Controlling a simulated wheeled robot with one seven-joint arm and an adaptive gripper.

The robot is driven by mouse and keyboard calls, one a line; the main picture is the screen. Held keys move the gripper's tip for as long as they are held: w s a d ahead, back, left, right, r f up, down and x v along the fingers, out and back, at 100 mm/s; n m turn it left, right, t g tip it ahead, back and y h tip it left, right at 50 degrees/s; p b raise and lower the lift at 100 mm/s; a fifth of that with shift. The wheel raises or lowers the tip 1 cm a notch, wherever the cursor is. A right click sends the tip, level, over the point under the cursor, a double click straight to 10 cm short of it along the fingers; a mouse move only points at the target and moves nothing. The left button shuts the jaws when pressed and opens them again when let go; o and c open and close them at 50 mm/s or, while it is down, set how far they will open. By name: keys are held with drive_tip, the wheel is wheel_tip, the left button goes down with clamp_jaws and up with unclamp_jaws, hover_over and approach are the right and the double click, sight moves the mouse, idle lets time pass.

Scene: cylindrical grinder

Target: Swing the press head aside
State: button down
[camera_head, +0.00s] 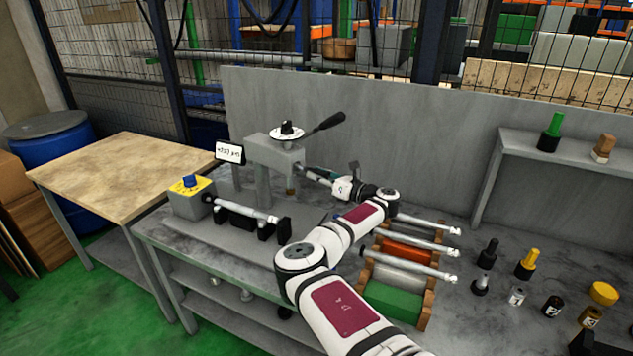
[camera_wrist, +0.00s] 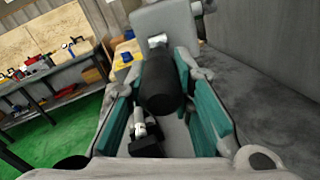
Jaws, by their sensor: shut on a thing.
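The press head (camera_head: 277,154) is a grey block on a post at the back of the bench, with a round dial and a black lever on top. In the wrist view its grey body (camera_wrist: 170,22) fills the top. A thick black grip (camera_wrist: 160,82) sticks out from it toward the camera. My gripper (camera_head: 318,174) reaches it from the right. In the wrist view the teal-padded fingers (camera_wrist: 165,95) lie either side of the black grip, shut on it. In the head view the grip is mostly hidden by my gripper.
A metal shaft (camera_head: 243,211) lies on black supports below the press head. A yellow-topped button box (camera_head: 190,194) and a small display (camera_head: 230,152) stand to the left. Right of my arm is a rack of shafts (camera_head: 415,264). A grey panel (camera_head: 400,135) rises behind.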

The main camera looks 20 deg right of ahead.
drive_tip(key=shift+w+a+r, duration=0.1)
drive_tip(key=shift+a+r, duration=0.1)
drive_tip(key=c, duration=1.4)
unclamp_jaws()
drive_tip(key=shift+f, duration=0.1)
drive_tip(key=shift+d, duration=0.1)
drive_tip(key=shift+s+d, duration=0.35)
drive_tip(key=shift+s, duration=0.1)
drive_tip(key=v, duration=1.1)
